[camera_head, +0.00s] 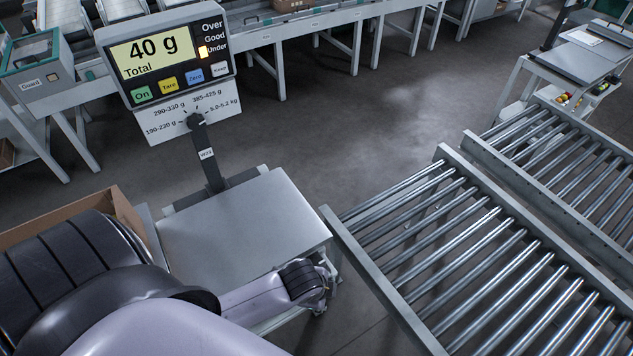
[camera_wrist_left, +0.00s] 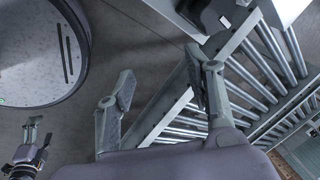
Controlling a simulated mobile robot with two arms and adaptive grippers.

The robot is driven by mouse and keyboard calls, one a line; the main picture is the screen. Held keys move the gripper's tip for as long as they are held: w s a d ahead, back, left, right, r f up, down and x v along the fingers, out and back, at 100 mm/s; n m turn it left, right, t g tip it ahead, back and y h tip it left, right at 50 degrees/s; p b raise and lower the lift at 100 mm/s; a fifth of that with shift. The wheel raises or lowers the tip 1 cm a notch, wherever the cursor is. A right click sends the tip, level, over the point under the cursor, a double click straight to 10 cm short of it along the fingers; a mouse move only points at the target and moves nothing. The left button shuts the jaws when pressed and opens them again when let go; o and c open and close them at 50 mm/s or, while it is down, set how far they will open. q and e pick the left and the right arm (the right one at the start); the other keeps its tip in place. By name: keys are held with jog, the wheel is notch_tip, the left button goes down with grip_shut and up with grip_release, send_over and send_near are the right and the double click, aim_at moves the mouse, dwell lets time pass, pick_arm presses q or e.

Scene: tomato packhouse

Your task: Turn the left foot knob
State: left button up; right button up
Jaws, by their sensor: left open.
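The scale has a bare grey platform (camera_head: 245,225), a dark post and a display (camera_head: 168,58) reading 40 g with the Under lamp lit. I cannot make out the left foot knob in either view. My left arm crosses in front of the platform, and its end hides the near edge. In the left wrist view my left gripper (camera_wrist_left: 160,78) is open, its two fingers apart with nothing between them. A dark part with a white label (camera_wrist_left: 205,14) shows beyond it. What seems to be my right gripper (camera_wrist_left: 35,135) is small at lower left; its opening is unclear.
A roller conveyor (camera_head: 332,218) stands right of the scale and also shows beyond my left gripper (camera_wrist_left: 228,48). A cardboard box (camera_head: 122,207) is left of the platform. Grey floor lies open behind the scale. A trolley (camera_head: 520,65) stands at upper right.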

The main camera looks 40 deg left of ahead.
pick_arm(q)
notch_tip(320, 180, up, 7)
jog(key=w+m+p, duration=0.1)
jog(key=w+m, duration=0.1)
jog(key=m, duration=0.7)
jog(key=m+y+p, duration=0.1)
jog(key=m+y, duration=0.1)
jog(key=m, duration=0.8)
send_near(317, 265)
jog(key=b+x, duration=0.1)
jog(key=x, duration=0.8)
jog(key=shift+s, duration=0.15)
jog(key=shift+c, duration=0.4)
jog(key=c, duration=0.8)
jog(key=shift+o, duration=0.2)
